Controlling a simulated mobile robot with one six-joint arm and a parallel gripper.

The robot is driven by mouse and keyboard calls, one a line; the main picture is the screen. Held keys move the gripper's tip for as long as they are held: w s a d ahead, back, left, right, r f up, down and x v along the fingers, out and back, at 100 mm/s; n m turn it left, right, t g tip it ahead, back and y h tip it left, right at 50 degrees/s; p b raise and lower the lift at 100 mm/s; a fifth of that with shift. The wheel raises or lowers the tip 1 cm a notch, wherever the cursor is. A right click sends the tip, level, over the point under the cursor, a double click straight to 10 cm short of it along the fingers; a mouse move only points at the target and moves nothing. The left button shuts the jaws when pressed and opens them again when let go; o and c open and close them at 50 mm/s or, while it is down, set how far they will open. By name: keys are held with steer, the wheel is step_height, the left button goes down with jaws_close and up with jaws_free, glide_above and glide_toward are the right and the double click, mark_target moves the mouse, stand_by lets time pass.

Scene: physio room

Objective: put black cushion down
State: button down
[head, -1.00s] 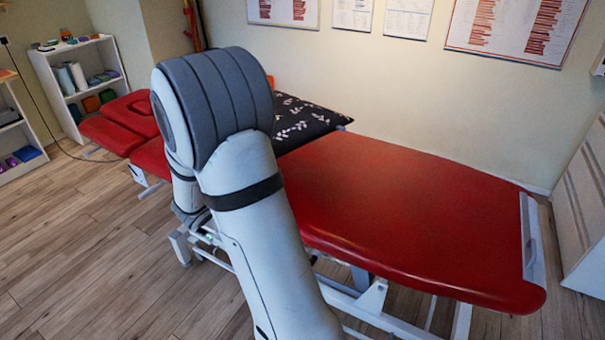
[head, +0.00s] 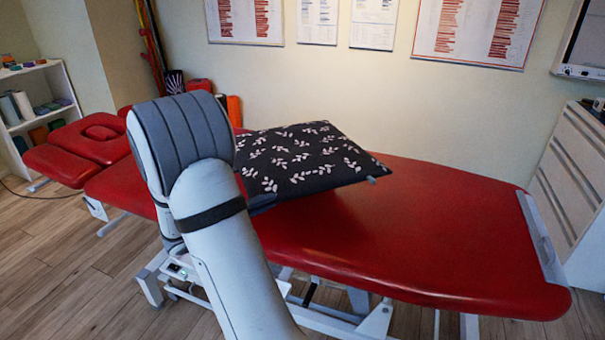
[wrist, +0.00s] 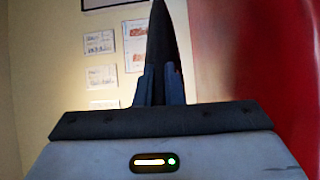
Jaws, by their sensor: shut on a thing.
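The black cushion (head: 305,158) with a white leaf pattern is over the red treatment table (head: 430,230) in the head view. It lies roughly flat. In the wrist view the cushion (wrist: 159,45) shows edge-on between my fingers, with a strip of wall between it and the red table surface (wrist: 255,50), so it looks held above the table. My gripper (wrist: 160,85) is shut on the cushion's near edge. In the head view my arm hides most of the gripper and the cushion's left end.
The table's right part is bare red padding, with a grey bar (head: 541,238) at its right end. A wall with posters (head: 467,30) is behind. A white shelf (head: 40,95) stands at the left and a white cabinet (head: 570,190) at the right.

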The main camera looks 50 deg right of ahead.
steer(key=f+b, duration=0.1)
steer(key=f, duration=0.9)
steer(key=shift+a, duration=0.2)
steer(key=shift+b, duration=0.3)
steer(key=shift+f, duration=0.15)
steer(key=c, duration=1.5)
jaws_free()
steer(key=shift+c, duration=0.2)
